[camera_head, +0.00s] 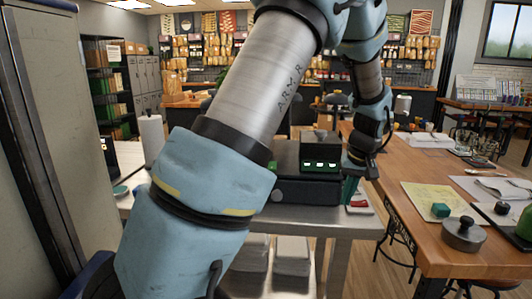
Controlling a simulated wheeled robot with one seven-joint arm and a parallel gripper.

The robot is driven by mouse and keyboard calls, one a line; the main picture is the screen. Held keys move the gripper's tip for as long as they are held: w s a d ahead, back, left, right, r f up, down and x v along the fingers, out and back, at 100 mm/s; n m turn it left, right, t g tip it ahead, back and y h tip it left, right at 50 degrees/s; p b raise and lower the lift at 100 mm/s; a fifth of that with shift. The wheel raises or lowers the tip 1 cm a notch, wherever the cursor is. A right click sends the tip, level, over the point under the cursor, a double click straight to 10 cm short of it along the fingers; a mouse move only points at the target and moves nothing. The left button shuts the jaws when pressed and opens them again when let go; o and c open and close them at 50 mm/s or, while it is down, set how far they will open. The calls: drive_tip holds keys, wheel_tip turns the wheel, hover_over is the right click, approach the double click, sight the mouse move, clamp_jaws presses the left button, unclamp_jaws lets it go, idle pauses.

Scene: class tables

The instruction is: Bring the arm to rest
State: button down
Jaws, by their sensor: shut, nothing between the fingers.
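My arm rises from the lower left, bends at the top of the view and comes down at the right. My gripper (359,166) is at its lower end, small and dark, pointing down. It is shut with nothing held. It is just right of a black box with green lights (320,152), at the right end of a grey metal table (318,221). I cannot tell how far above the table it is.
A red and white item (360,202) lies below my gripper. A paper roll (151,136) stands at the left. Shelves line the back.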

drive_tip(key=s+a, duration=0.4)
drive_tip(key=a, duration=0.5)
drive_tip(key=s+a+r, duration=0.1)
drive_tip(key=s+a, duration=0.3)
drive_tip(key=a, duration=0.6)
drive_tip(key=s+a+h, duration=0.1)
drive_tip(key=s+a, duration=0.3)
drive_tip(key=a, duration=0.5)
drive_tip(key=shift+a+r+g, duration=0.15)
drive_tip(key=shift+a+g, duration=0.15)
drive_tip(key=shift+g, duration=0.1)
